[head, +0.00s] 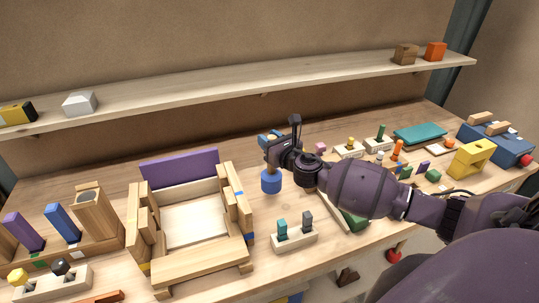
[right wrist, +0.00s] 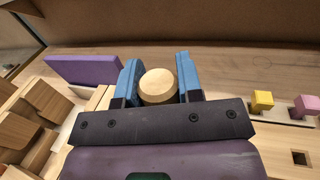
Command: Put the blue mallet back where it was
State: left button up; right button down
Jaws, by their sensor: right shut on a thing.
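The blue mallet has a blue cylindrical head (head: 271,184) that hangs at the lower end of a pale wooden handle. My right gripper (head: 271,158) is shut on the handle, with the head below its fingers. The mallet looks upright, just right of the wooden box frame; I cannot tell whether its head touches the bench. In the right wrist view, the round wooden handle end (right wrist: 158,86) shows between the two blue fingers of my right gripper (right wrist: 157,80); the blue head is hidden there. My left gripper is not in view.
The box frame (head: 160,277) with a purple panel (head: 180,168) stands left of the mallet. A wooden rack (head: 100,245) with a hollow wooden block is farther left. A peg block (head: 294,238) lies in front. Several small parts and a blue toolbox (head: 500,147) are at right. A shelf (head: 220,84) runs behind.

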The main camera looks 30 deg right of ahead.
jog(key=shift+f+b, duration=0.55)
jog(key=shift+f, duration=1.75)
jog(key=c, duration=0.8)
grip_release()
jog(key=shift+f, duration=0.15)
jog(key=shift+s+d+b, duration=0.15)
jog(key=shift+s+b, duration=0.3)
jog(key=shift+s, duration=5.6)
